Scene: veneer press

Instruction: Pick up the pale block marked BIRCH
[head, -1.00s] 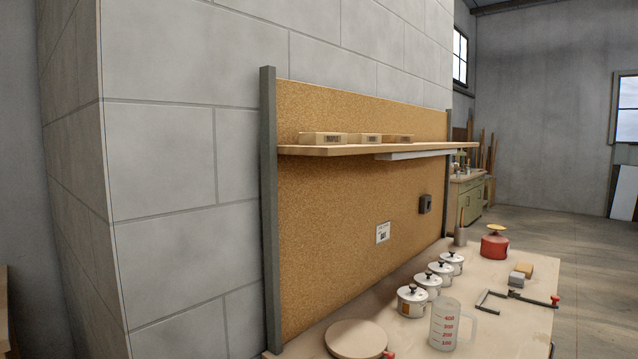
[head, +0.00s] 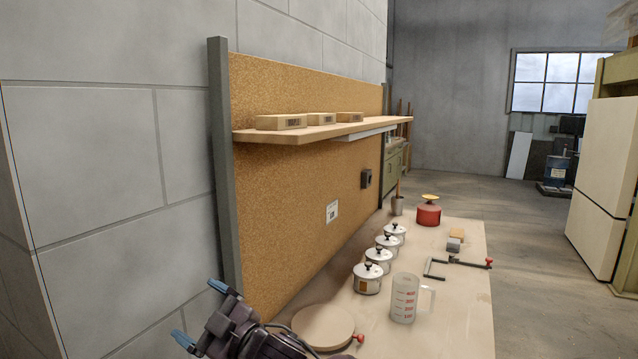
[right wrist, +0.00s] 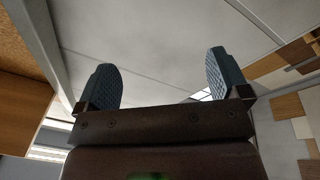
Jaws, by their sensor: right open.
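Three pale blocks lie in a row on the wooden shelf (head: 370,127) in the head view: a near block (head: 281,122), a middle block (head: 321,118) and a far block (head: 349,117). Each has a small dark label on its front that is too small to read, so I cannot tell which is marked BIRCH. My right gripper (head: 200,313) is at the bottom left of the head view, below and left of the shelf's near end, apart from the blocks. In the right wrist view its two blue-grey fingers (right wrist: 162,85) are spread with nothing between them. My left gripper is not in view.
Below the shelf, the bench (head: 440,315) holds a round board (head: 322,326), a measuring jug (head: 403,300), several lidded pots (head: 367,280), a clamp (head: 455,264) and a red tin (head: 428,215). A grey post (head: 224,160) edges the cork board (head: 300,200) near my right gripper.

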